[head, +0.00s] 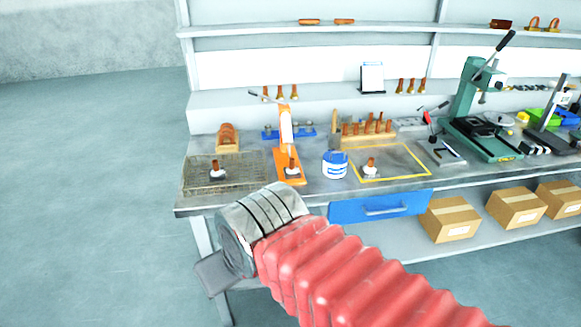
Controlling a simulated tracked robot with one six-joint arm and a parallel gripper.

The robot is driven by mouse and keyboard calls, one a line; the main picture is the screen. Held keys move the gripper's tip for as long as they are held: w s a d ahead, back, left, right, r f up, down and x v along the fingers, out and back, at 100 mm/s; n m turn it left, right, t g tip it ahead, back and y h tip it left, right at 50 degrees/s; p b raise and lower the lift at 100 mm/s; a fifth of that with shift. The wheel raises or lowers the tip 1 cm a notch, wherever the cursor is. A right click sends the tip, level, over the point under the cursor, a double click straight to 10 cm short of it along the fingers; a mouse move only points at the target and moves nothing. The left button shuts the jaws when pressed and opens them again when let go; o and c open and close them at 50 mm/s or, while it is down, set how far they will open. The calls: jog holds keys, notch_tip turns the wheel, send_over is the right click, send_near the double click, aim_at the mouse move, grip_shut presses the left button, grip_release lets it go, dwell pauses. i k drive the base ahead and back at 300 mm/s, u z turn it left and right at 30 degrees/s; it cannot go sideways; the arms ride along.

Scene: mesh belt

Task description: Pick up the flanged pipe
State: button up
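A flanged pipe (218,173), a short copper-brown tube with a pale round flange, stands upright on the mesh belt (248,178) at the left end of the workbench. A similar piece (292,168) stands on the base of an orange press (286,140). Another (369,169) stands inside a yellow outlined area. My arm, in a red ribbed sleeve, reaches in from the lower right. My gripper (214,273) is in front of the bench, below and apart from the mesh belt. Only one grey part of it shows; the rest is hidden behind my wrist.
A white and blue tub (335,165) stands between the press and the yellow outline (419,178). A green lever press (482,125) is at the right. Cardboard boxes (450,219) lie below. Floor at left is clear.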

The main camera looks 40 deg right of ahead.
aim_at(292, 172)
jog(key=i, duration=0.85)
jog(key=u, duration=0.05)
